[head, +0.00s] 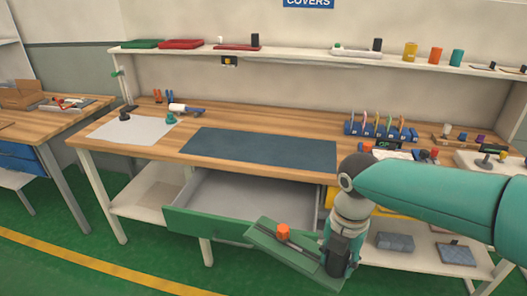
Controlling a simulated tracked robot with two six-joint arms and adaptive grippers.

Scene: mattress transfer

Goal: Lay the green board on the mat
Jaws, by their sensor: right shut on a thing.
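The green board (268,249) is in front of the workbench, tilted, in the grip of my right gripper (328,260). An orange knob-like piece (283,231) and a dark strip show on the board's upper face. My right gripper is shut on the board's right part; its fingertips are partly hidden. The dark blue mat (260,147) lies flat on the wooden benchtop, above and behind the board. Its right end is close to my right arm in the picture. My left gripper is not in view.
An open drawer (240,196) with a green front juts out below the mat, behind the board. A white sheet (132,130) with small tools lies left of the mat. A blue rack (378,131) stands to the right. The mat looks bare.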

